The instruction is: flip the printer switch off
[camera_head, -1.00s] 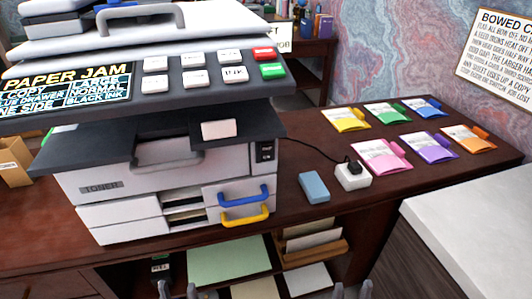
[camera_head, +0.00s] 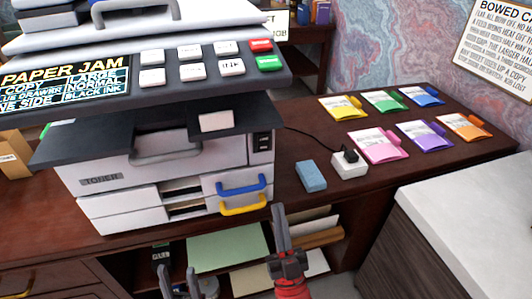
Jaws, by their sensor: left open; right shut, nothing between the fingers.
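The printer (camera_head: 160,165) stands on the desk at left centre, its screen reading "PAPER JAM". A small dark switch panel (camera_head: 262,143) is on the right end of its front, above the blue drawer handle. The switch's position is too small to tell. My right gripper (camera_head: 279,212) is shut and empty, pointing up, below and slightly right of the switch panel in the picture, near the yellow handle (camera_head: 243,209). It appears apart from the panel. My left gripper (camera_head: 178,272) is open and empty at the bottom edge, in front of the desk.
A blue block (camera_head: 311,176) and a white socket box (camera_head: 349,165) with a black plug sit right of the printer. Several coloured packets (camera_head: 425,134) lie further right. Open shelves with papers (camera_head: 228,247) are below. A white-topped cabinet (camera_head: 470,200) stands at right.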

